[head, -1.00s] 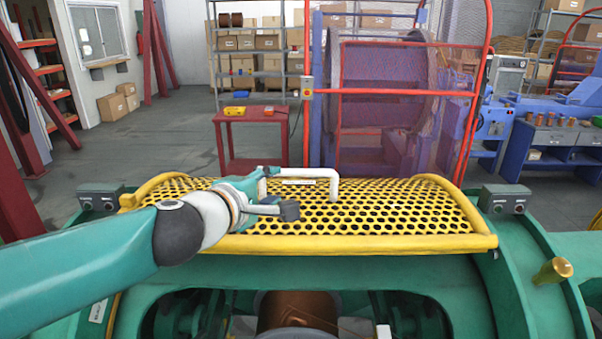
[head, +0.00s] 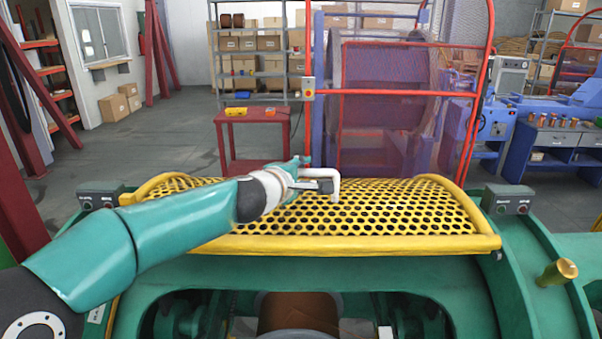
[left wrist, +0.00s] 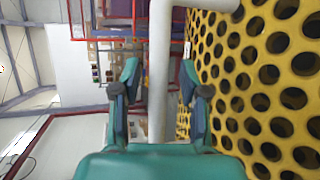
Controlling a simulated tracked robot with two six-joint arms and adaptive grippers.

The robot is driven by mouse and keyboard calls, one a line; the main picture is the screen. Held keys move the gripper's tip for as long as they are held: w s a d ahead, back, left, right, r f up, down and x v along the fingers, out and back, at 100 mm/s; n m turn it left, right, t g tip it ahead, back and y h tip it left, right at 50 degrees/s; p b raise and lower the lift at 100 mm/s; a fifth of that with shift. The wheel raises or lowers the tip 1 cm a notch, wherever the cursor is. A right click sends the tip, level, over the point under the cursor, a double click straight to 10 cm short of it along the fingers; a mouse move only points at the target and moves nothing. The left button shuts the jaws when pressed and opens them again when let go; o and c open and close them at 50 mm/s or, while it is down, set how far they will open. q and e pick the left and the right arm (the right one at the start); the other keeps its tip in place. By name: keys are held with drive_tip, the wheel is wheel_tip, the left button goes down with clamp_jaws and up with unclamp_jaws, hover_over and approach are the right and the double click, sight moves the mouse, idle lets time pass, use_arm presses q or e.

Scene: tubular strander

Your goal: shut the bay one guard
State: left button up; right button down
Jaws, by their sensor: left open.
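The bay guard, a yellow perforated panel with a tubular rim (head: 390,243), lies across the top of the green machine in the head view. Its white bar handle (head: 335,184) stands up from the mesh near the middle. My left gripper (head: 325,181) is at the handle, partly covering it. In the left wrist view my open fingers (left wrist: 160,95) lie on either side of the handle's white bar (left wrist: 160,60), with gaps showing on both sides. The yellow mesh (left wrist: 265,90) is close on the right there. My right gripper is not in view.
In front of the guard, an opening in the green frame shows a copper-coloured bobbin (head: 298,312). Small control boxes stand left (head: 101,196) and right (head: 509,199) of the guard. A brass knob (head: 557,271) is at the right. A red table (head: 252,118) and red-framed mesh cage (head: 400,92) stand behind.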

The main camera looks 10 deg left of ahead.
use_arm(q)
drive_tip(key=c, duration=0.7)
clamp_jaws()
drive_tip(key=shift+f, duration=0.1)
